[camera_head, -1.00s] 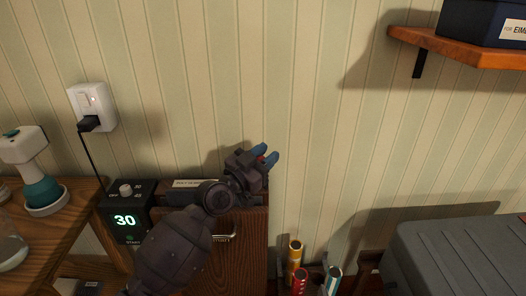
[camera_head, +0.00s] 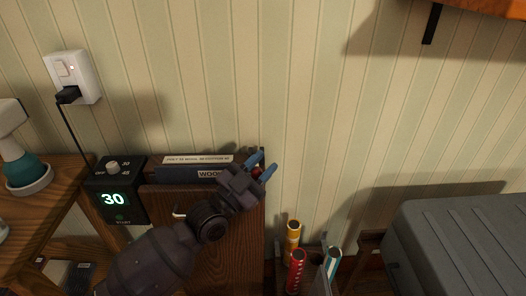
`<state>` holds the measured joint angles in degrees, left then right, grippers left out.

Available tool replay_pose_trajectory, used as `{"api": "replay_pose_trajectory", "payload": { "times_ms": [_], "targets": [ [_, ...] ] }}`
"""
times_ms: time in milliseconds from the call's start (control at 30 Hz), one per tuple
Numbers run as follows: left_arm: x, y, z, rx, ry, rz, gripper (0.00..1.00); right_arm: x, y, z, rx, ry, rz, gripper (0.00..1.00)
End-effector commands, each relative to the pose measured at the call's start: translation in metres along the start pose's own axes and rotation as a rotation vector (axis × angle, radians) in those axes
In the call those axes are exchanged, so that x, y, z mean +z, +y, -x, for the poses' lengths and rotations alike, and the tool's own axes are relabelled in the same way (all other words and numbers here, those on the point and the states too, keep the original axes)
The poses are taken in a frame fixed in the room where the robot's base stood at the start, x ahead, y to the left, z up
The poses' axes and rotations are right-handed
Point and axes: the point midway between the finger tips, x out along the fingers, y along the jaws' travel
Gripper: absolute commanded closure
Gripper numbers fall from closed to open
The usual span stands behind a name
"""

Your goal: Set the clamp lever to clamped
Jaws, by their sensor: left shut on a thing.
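A wooden panel (camera_head: 240,250) stands against the wall, with a dark blue box marked "WOOL" (camera_head: 190,173) at its top. My left gripper (camera_head: 263,167) is at the panel's top right corner, its blue fingertips pointing up and right. It is shut on a small red part (camera_head: 256,171), which shows between the fingers and is probably the clamp lever's end. The rest of the lever is hidden behind the gripper, so its setting cannot be told. A pale metal handle (camera_head: 180,214) shows beside my wrist. My right gripper is not in view.
A black timer box (camera_head: 115,190) reading 30 stands left of the panel, plugged into a wall socket (camera_head: 72,75). Coloured tubes (camera_head: 296,270) and a grey case (camera_head: 460,245) stand to the right. A wooden shelf (camera_head: 480,8) juts out at top right. The wall between is bare.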

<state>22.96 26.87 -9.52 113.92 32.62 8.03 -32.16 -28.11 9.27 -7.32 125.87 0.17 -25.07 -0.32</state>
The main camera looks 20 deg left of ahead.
Motion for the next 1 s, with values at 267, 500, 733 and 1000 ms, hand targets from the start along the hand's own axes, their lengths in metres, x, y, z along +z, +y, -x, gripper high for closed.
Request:
{"api": "replay_pose_trajectory", "payload": {
  "times_ms": [267,500,733,1000],
  "targets": [
    [0.024,0.022,0.021,0.007,0.076,-0.082,1.00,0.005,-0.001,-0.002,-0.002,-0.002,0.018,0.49],
    [0.032,0.027,0.028,0.005,0.077,-0.088,0.92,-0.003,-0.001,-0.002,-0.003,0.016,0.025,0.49],
    [0.033,0.027,0.028,0.005,0.074,-0.089,0.56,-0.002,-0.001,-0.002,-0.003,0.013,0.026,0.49],
    [0.030,0.026,0.027,0.003,0.080,-0.090,0.47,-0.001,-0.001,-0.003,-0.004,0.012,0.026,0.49]
  ]
}}
